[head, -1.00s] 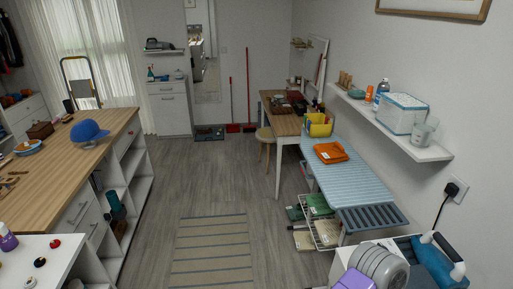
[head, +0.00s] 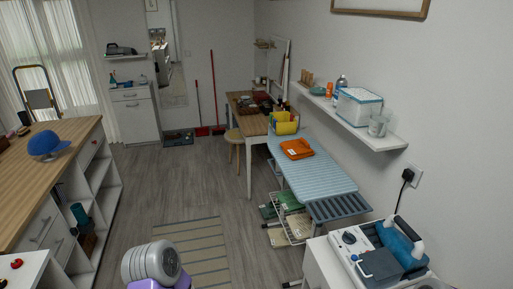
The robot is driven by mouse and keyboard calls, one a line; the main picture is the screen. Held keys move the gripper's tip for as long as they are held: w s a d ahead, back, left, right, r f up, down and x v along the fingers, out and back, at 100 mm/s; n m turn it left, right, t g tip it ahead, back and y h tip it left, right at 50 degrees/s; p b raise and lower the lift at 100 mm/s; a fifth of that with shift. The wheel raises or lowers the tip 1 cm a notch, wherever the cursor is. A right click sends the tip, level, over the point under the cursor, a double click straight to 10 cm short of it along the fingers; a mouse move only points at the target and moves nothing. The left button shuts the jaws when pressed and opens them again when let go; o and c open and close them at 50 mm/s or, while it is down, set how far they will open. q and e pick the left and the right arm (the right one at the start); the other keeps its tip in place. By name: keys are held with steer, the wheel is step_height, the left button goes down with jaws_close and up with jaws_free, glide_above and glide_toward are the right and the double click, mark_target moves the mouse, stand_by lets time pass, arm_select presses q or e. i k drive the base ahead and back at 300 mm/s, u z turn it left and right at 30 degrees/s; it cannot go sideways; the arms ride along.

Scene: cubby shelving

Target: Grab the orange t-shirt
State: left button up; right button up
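The orange t-shirt (head: 297,148) lies folded on the light blue striped ironing board (head: 325,178) at the right of the room. It is flat, near the far end of the board, with a small white mark on it. Nothing covers it. Neither my left nor my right gripper is in view, and nothing touches the shirt.
A yellow bin (head: 284,126) stands just beyond the shirt. A wall shelf (head: 370,134) runs along the right. A white cabinet with a blue iron station (head: 395,250) is at lower right. A wooden-topped counter (head: 62,165) lines the left. Grey floor (head: 165,190) between is mostly clear.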

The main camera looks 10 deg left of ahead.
mark_target(299, 149)
steer(key=u, duration=0.05)
steer(key=k, duration=0.65)
steer(key=u, duration=0.9)
steer(key=i, duration=3.2)
steer(key=z, duration=1.05)
